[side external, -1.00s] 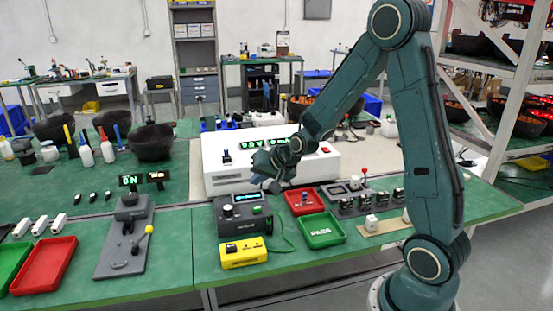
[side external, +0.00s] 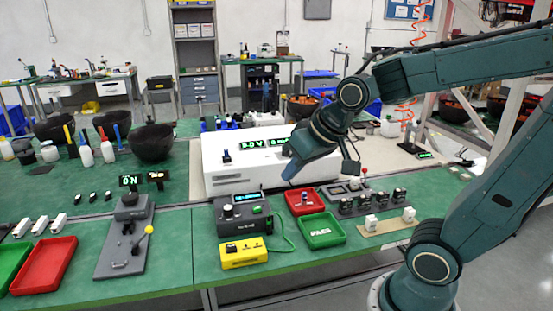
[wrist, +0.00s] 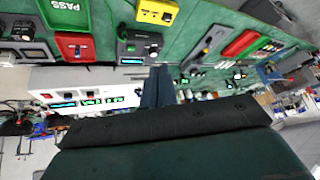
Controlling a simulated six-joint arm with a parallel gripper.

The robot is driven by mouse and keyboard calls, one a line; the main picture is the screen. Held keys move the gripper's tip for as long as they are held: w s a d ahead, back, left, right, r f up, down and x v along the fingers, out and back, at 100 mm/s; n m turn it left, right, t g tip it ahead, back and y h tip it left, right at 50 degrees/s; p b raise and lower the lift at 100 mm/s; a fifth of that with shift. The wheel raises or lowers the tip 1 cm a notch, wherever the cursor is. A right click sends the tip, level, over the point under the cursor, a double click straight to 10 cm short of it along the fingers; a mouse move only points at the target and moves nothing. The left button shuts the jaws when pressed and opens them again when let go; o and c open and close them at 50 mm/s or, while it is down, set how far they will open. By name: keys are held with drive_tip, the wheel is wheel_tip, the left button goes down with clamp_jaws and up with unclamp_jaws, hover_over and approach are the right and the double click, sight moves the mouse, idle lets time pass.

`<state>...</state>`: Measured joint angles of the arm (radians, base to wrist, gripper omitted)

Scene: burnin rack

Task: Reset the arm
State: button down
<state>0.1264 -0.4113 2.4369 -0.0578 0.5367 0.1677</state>
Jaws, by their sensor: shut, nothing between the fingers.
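My gripper (side external: 291,170) hangs in the air in front of the white power supply box (side external: 222,163), above the bench, its fingertips pointing down and left. It is shut and empty. In the wrist view my closed gripper fingers (wrist: 157,87) point toward the grey tester with a blue screen (wrist: 138,48). The same grey tester (side external: 230,222) stands below and left of my gripper in the side view. It touches nothing that I can see.
A red tray (side external: 304,201), a green PASS tray (side external: 322,231) and a yellow box (side external: 243,253) sit on the bench below. A row of grey sockets (side external: 370,203) and white blocks (side external: 371,222) lie to the right. A lever fixture (side external: 125,240) stands left.

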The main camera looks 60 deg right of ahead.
drive_tip(key=s+a+r+n+g, duration=0.1)
drive_tip(key=s+a+n, duration=0.1)
drive_tip(key=s, duration=0.8)
drive_tip(key=shift+s+r+n, duration=0.25)
drive_tip(key=shift+n, duration=0.15)
